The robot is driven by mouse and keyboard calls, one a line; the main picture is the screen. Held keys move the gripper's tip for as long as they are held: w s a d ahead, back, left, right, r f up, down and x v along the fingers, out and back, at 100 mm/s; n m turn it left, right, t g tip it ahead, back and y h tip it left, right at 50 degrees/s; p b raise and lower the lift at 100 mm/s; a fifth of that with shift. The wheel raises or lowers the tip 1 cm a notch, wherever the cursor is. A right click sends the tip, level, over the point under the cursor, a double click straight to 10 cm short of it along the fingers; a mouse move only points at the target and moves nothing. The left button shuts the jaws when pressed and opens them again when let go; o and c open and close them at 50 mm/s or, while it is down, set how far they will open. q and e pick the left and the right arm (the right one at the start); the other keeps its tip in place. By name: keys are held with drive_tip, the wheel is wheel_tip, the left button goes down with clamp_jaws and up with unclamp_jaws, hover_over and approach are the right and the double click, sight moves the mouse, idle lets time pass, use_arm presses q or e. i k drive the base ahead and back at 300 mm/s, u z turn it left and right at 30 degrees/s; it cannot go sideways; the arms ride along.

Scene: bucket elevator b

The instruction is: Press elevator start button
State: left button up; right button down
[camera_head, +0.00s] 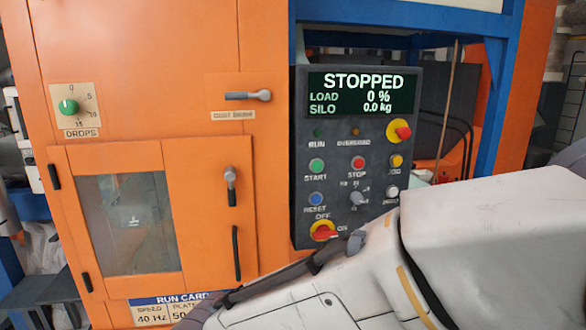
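The green START button (317,165) is on the dark control panel (300,215), in the left column above its START label. The panel's display (362,95) reads STOPPED, load 0 %, silo 0.0 kg. The red STOP button (358,162) is to the right of START. A white arm of mine (490,250) comes in from the lower right and crosses in front of the panel's lower right corner. No gripper fingertips show. Nothing covers the START button.
A red and yellow emergency stop (403,131) and a red and yellow rotary switch (324,231) are on the panel. A blue RESET button (316,199) is below START. The orange cabinet (150,80) with a windowed door (213,165) and protruding handles stands left of it.

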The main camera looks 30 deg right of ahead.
sight(317, 166)
drive_tip(key=u, duration=2)
drive_tip(key=k, duration=1.6)
drive_tip(key=z, duration=1.95)
drive_tip(key=i, duration=0.5)
drive_tip(key=z, duration=0.05)
